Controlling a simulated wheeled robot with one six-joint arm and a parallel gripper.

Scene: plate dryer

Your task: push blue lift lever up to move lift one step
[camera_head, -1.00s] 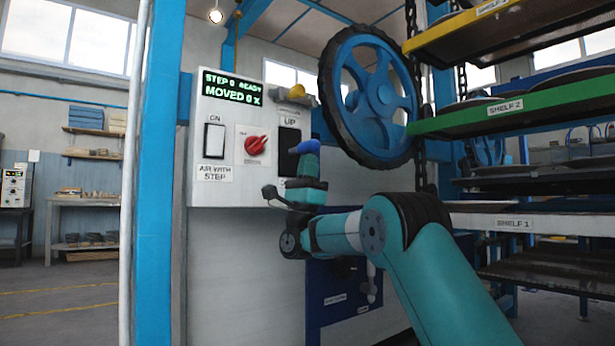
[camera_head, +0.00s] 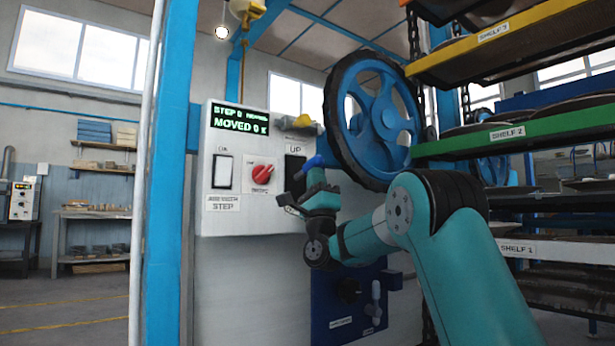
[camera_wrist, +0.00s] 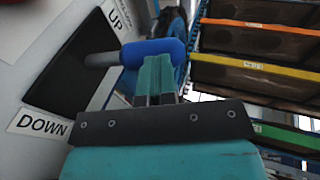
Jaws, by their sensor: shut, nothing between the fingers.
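The blue lift lever (camera_head: 315,161) sticks out from the black slot (camera_head: 294,168) marked UP on the white control panel. My gripper (camera_head: 317,178) is right below the lever. In the wrist view its teal fingers (camera_wrist: 154,74) are shut together, with nothing between them. Their tips meet the underside of the grip and appear to touch it. The DOWN label (camera_wrist: 40,124) is lower left.
A white switch (camera_head: 222,172) and red knob (camera_head: 262,174) sit left of the lever. The big blue wheel (camera_head: 378,118) and labelled shelves (camera_head: 480,145) stand close on the right.

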